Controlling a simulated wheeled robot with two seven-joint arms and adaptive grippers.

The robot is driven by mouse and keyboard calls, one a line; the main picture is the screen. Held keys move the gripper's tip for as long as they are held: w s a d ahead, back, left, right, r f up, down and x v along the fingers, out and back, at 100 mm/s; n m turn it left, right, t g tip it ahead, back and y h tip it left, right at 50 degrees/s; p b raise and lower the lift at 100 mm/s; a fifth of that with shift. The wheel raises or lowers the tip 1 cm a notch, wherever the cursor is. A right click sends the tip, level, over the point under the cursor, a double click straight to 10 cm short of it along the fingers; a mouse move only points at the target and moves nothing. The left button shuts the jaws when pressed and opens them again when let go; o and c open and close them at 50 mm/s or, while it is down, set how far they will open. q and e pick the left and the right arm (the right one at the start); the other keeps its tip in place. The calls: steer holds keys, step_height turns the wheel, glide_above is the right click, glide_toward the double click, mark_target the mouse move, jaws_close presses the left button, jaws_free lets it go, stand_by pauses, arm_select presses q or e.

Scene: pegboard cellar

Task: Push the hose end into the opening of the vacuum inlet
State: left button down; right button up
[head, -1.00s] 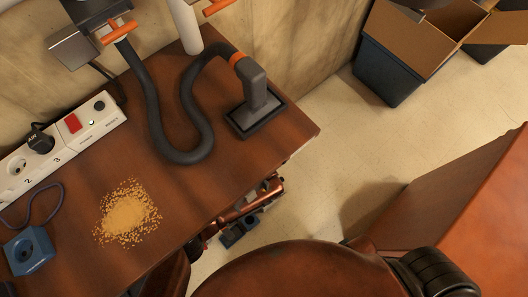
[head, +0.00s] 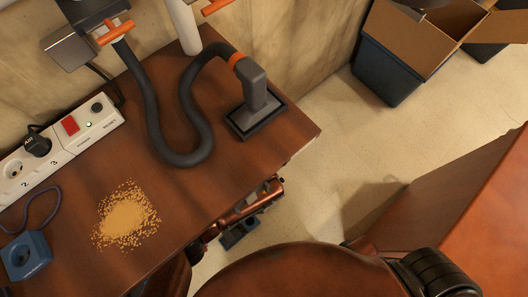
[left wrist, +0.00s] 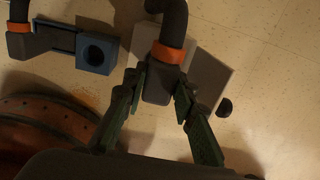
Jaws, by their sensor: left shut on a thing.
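In the left wrist view my left gripper (left wrist: 159,88) is shut on a dark hose end (left wrist: 158,80) with an orange collar. Its green fingers stand on both sides, and the hose runs up out of the picture. A blue block (left wrist: 95,53) with a round dark opening is left of the hose end, apart from it. In the head view a blue block (head: 26,254) with a round hole sits at the table's left edge. I cannot tell whether both are the same block, or which is the vacuum inlet. My left gripper cannot be made out in the head view.
In the head view a grey hose (head: 150,110) loops over the brown table (head: 285,145) to an upright nozzle (head: 256,92). A crumb pile (head: 125,217) and a power strip (head: 65,143) lie left.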

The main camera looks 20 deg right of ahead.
arm_select(q)
steer(key=shift+f+b, duration=0.3)
steer(key=shift+f, duration=0.15)
arm_select(e)
steer(key=shift+s+f, duration=0.15)
steer(key=shift+f, duration=0.1)
stand_by(0.8)
arm_select(q)
steer(key=c, duration=1.5)
jaws_free()
steer(key=shift+r, duration=0.1)
steer(key=o, duration=0.5)
arm_select(e)
steer(key=shift+r, duration=0.1)
arm_select(q)
steer(key=shift+r+p, duration=2.45)
steer(key=shift+r, duration=1.1)
arm_select(e)
steer(key=shift+t, duration=0.4)
steer(key=r, duration=0.1)
steer(key=w+r, duration=0.1)
steer(key=r, duration=0.1)
steer(key=w+r, duration=0.1)
steer(key=r, duration=0.1)
